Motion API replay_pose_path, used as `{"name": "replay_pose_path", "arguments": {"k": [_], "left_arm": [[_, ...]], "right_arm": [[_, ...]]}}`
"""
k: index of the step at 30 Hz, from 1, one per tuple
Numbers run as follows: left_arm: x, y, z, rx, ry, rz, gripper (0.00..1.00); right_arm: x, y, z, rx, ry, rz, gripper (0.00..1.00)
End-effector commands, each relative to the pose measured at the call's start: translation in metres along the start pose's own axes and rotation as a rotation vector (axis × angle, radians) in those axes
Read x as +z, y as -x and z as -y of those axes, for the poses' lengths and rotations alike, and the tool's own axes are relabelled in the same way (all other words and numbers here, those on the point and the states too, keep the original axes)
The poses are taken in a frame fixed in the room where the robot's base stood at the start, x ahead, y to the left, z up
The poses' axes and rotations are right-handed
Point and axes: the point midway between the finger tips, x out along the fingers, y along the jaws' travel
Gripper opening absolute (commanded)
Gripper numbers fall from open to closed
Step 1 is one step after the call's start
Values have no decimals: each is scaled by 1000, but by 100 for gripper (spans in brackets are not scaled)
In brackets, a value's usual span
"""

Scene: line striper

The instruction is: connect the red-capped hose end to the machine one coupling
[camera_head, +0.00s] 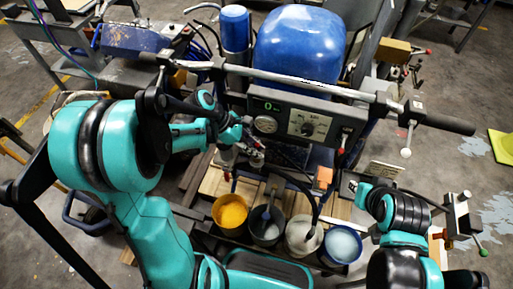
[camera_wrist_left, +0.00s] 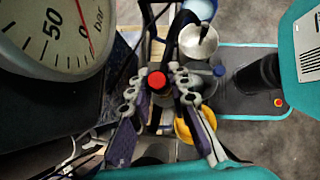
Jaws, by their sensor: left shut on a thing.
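In the left wrist view, a red cap (camera_wrist_left: 156,80) shows between the fingertips of my left gripper (camera_wrist_left: 155,84), which is shut on the red-capped hose end. In the head view my left gripper (camera_head: 250,154) is below the gauge panel and above the yellow bucket. The machine has a large blue tank (camera_head: 300,40), a dark panel with a round gauge (camera_head: 266,124) and a long handlebar (camera_head: 300,80). I cannot make out which fitting is the machine one coupling. My right arm is at the right, but its fingers cannot be made out.
A yellow bucket (camera_head: 230,199), a dark bucket, a white bucket (camera_head: 304,222) and a blue bucket (camera_head: 357,245) stand in a row below the panel. A black hose (camera_head: 318,190) curves down towards the white bucket. The gauge (camera_wrist_left: 50,35) looms close at left in the wrist view.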

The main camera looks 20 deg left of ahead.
Motion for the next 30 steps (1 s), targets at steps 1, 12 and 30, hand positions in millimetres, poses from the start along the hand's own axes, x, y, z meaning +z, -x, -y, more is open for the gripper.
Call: {"name": "replay_pose_path", "arguments": {"k": [1, 12, 30], "left_arm": [[-1, -1, 0, 0, 0, 0, 0], [-4, -6, 0, 0, 0, 0, 0], [-6, -7, 0, 0, 0, 0, 0]], "right_arm": [[1, -1, 0, 0, 0, 0, 24], [4, -5, 0, 0, 0, 0, 24], [5, -7, 0, 0, 0, 0, 24]]}}
